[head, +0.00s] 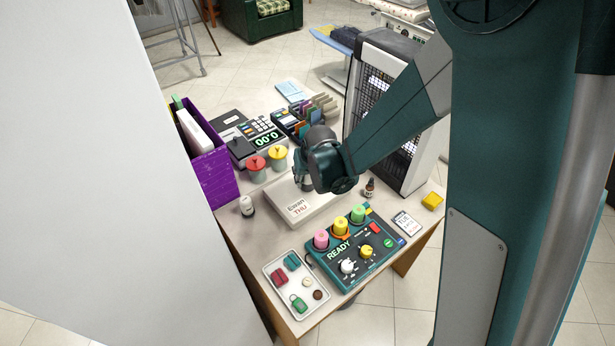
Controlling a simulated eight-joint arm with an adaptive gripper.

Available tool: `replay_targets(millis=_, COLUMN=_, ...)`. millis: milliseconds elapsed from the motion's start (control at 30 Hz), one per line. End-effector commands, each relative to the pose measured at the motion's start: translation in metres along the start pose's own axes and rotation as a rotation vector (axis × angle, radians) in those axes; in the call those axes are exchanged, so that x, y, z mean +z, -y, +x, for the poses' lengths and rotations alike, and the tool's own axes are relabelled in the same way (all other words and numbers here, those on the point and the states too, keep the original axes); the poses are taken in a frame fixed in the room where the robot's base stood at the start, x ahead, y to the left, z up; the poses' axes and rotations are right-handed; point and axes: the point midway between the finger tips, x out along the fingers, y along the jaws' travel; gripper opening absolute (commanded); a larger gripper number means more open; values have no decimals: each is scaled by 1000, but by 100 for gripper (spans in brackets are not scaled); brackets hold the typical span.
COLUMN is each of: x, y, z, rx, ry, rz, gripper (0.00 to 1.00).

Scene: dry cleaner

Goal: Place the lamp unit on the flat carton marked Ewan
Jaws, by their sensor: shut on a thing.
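The flat carton (291,207), pale with "Ewan THU" on its front edge, lies on the table near the middle. My gripper (302,180) is low over the carton's back part, seen from behind and above. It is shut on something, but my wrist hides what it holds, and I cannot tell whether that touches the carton. A teal box (335,263) marked "READY" stands in front of the carton, with pink, yellow and green lamps on top and knobs on its face. I cannot tell whether this box or the hidden held thing is the lamp unit.
A white tray (267,270) with small items lies at the front left. A white bottle (247,207), two pots with red (256,163) and yellow (278,153) lids, and a purple box (212,178) stand left. A dark bottle (370,188) and a tall grille-fronted unit (420,158) stand right.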

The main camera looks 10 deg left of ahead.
Motion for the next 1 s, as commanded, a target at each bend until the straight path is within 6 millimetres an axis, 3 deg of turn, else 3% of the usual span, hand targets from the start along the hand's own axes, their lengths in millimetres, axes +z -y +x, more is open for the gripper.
replay_targets(millis=367, x=1, y=0, z=3, rx=0, ry=0, rz=0, gripper=18)
replay_targets(millis=400, x=1, y=0, z=3, rx=0, ry=0, rz=0, gripper=34)
replay_targets(millis=500, x=1, y=0, z=2, rx=0, ry=0, rz=0, gripper=46)
replay_targets(millis=1000, x=0, y=0, z=0, rx=0, ry=0, rz=0, gripper=46)
